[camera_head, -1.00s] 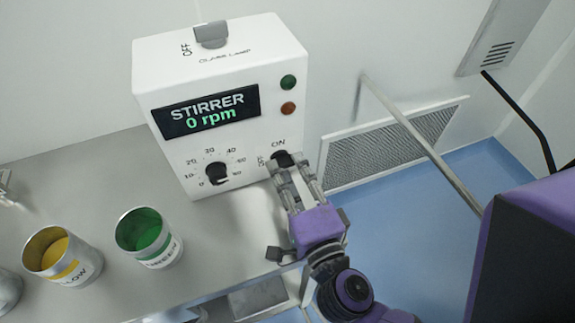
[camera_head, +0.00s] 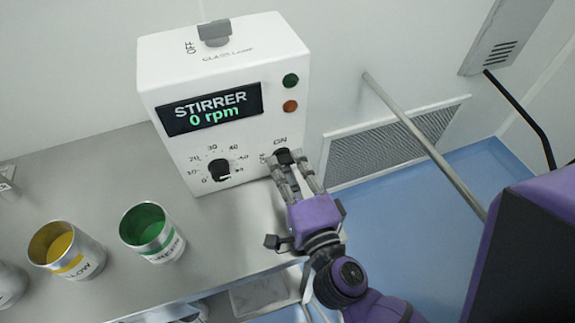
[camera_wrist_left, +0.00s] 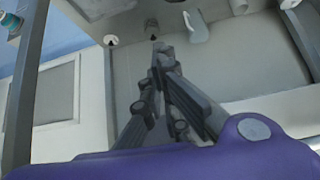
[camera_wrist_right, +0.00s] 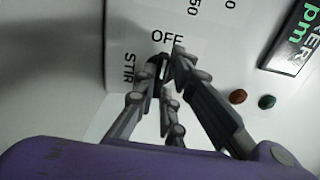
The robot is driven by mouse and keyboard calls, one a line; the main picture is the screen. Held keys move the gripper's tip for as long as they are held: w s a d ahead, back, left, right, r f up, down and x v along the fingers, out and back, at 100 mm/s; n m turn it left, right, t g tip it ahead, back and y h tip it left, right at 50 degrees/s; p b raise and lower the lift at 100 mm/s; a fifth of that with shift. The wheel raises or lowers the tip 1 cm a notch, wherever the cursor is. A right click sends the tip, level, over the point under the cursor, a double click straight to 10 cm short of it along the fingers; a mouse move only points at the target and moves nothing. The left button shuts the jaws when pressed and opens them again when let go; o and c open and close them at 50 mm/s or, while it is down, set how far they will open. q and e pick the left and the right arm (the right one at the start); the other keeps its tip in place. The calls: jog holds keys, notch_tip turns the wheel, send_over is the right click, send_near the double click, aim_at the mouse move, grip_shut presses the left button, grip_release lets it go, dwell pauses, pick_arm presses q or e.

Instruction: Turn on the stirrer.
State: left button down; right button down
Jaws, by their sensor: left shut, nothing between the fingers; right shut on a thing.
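The white stirrer box (camera_head: 172,70) stands on the bench, its display (camera_head: 212,108) reading "STIRRER 0 rpm". A black on/off knob (camera_head: 282,155) sits at the lower right of its front, below the word "ON". My right gripper (camera_head: 284,168) is shut on this knob, and its fingers partly hide it. In the right wrist view the dark knob (camera_wrist_right: 154,69) shows between the fingertips, near the words "OFF" and "STIR". A numbered black speed dial (camera_head: 219,170) is to the left. My left gripper (camera_wrist_left: 160,50) is shut and empty, seen only in its wrist view.
Green (camera_head: 147,228) and yellow (camera_head: 65,250) labelled metal cups stand on the bench, left of my right arm. Green (camera_head: 290,80) and red-brown (camera_head: 290,106) round lights sit beside the display. A metal rail (camera_head: 425,145) is to the right.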

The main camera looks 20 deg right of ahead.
jog(key=shift+m, duration=0.6)
jog(key=shift+r+m+p, duration=0.1)
jog(key=shift+m+p, duration=0.3)
jog(key=shift+m, duration=0.3)
jog(key=m, duration=0.3)
jog(key=shift+m, duration=0.3)
jog(key=m, duration=0.5)
jog(key=shift+m, duration=0.3)
jog(key=m, duration=0.3)
jog(key=shift+m, duration=1.4)
